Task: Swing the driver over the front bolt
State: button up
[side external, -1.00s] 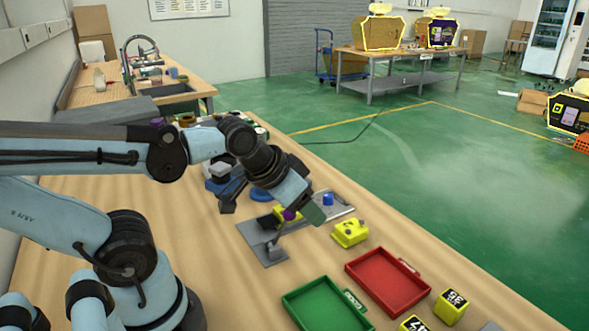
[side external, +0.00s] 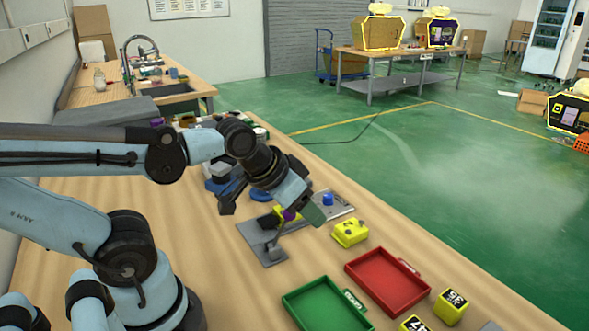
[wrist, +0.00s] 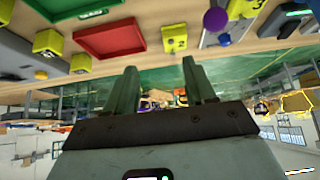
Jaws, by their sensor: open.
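A grey fixture plate (side external: 247,235) lies on the bench with a grey upright piece (side external: 272,250) at its near end. A purple ball knob (side external: 289,214) sits above the plate, beside a yellow block partly hidden by my arm. The knob also shows in the wrist view (wrist: 216,20). A blue cylinder (side external: 328,199) stands farther along the plate. I cannot clearly make out which part is the driver or the front bolt. My gripper (wrist: 162,66) is open and empty, its two fingers apart. In the side view it (side external: 314,214) is close to the knob; contact is unclear.
A yellow block (side external: 350,232) stands just right of the plate. A red tray (side external: 368,261) and a green tray (side external: 310,283) lie nearer, with more yellow blocks (side external: 451,306) beside them. Blue and dark items (side external: 228,188) stand behind the fixture.

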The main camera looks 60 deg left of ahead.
jog(key=a+r+m+g, duration=0.2)
jog(key=a+r+m, duration=0.15)
jog(key=a, duration=0.55)
jog(key=a+r+m+g, duration=0.3)
jog(key=a+r, duration=0.2)
jog(key=a, duration=0.4)
jog(key=a+r+m+g, duration=0.2)
jog(key=a+r+m, duration=0.15)
jog(key=a, duration=0.55)
jog(key=shift+n, duration=0.5)
jog(key=f, duration=1.1)
jog(key=shift+w+a+f, duration=0.2)
jog(key=shift+w+f, duration=0.05)
jog(key=shift+f, duration=0.1)
grip_shut()
